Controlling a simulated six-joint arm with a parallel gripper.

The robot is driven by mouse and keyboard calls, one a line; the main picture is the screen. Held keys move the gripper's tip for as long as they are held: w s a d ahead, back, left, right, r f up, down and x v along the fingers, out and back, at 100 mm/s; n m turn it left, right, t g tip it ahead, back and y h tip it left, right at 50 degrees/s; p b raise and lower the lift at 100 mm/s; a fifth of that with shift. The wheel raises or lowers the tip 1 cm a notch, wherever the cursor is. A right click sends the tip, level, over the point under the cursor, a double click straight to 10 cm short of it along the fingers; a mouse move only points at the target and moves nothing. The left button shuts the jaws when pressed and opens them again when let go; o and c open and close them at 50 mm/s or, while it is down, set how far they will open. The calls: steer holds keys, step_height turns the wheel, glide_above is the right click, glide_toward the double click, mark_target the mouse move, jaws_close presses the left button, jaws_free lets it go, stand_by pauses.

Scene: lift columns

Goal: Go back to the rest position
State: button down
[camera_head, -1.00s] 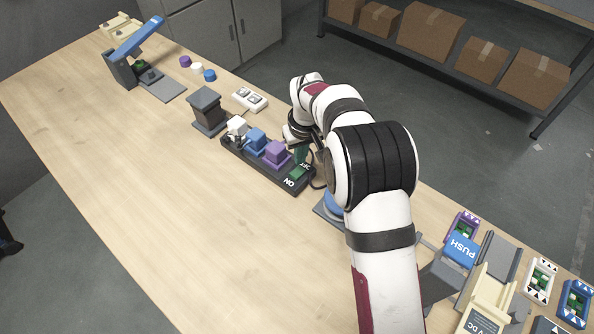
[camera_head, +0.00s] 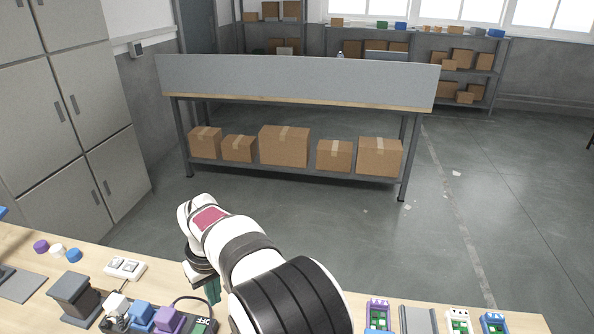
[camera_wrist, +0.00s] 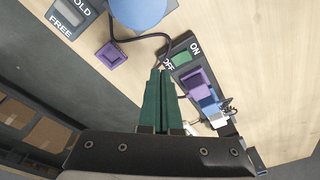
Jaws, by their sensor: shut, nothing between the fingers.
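My gripper (camera_wrist: 160,85) shows in the wrist view with its two green fingers together and nothing between them. It is above the table, near the black strip with the green ON/OFF switch (camera_wrist: 181,58). The purple block (camera_wrist: 197,82) and blue block (camera_wrist: 209,103) sit on that strip, to the right of the fingers. In the head view my gripper (camera_head: 212,292) hangs beside the strip, just above and right of the purple block (camera_head: 168,320) and blue block (camera_head: 141,316). The fingertips are apart from the blocks.
A white double switch (camera_head: 125,268) and a grey pedestal (camera_head: 74,295) stand left of the strip. Purple, white and blue caps lie further left. A blue round thing (camera_wrist: 138,8) and a HOLD/FREE panel (camera_wrist: 70,14) are near the fingers. Small coloured panels (camera_head: 460,320) stand right.

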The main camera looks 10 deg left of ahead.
steer(key=s+d+r+m, duration=0.2)
steer(key=d+r+m, duration=0.15)
steer(key=d, duration=0.45)
steer(key=s+d+r+m, duration=0.15)
steer(key=d+r, duration=0.25)
steer(key=d, duration=0.5)
steer(key=s+d+m+g, duration=0.1)
steer(key=s+d+m, duration=0.9)
steer(key=s+d, duration=0.4)
steer(key=s, duration=0.5)
steer(key=shift+s+d+f+m, duration=0.15)
steer(key=shift+s+f+m, duration=0.15)
